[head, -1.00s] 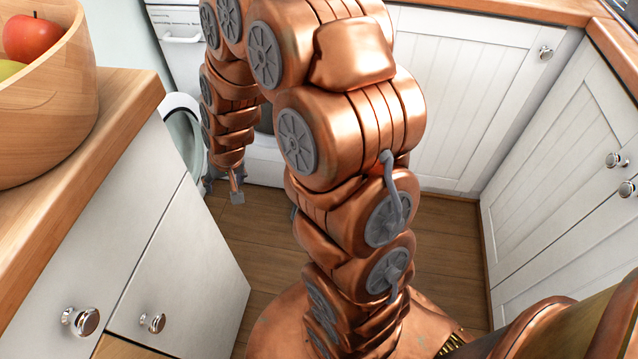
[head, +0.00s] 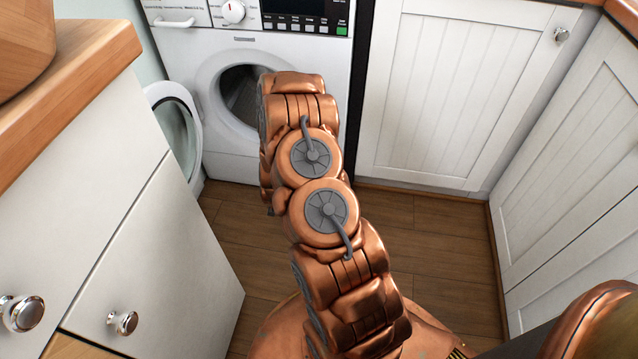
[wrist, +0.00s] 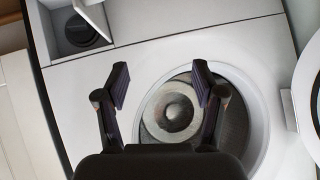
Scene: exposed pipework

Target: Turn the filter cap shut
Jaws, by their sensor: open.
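The filter cap (wrist: 80,34) looks like a dark round piece inside a square recess at the upper left of the wrist view. A small white flap (wrist: 94,14) stands open beside it. The cap's exact turn angle is too small to tell. My gripper (wrist: 161,83) is open and empty, its two dark fingers spread in front of the washing machine's round drum opening. The cap lies beyond the left finger, apart from it. In the head view my arm hides the gripper and the filter cap.
The washing machine (head: 218,50) has its round door (head: 178,130) swung open at the left. White cabinets stand on the right (head: 460,90) and left (head: 165,255). Bare wooden floor (head: 440,235) lies between. A wooden bowl (head: 22,40) sits on the left counter.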

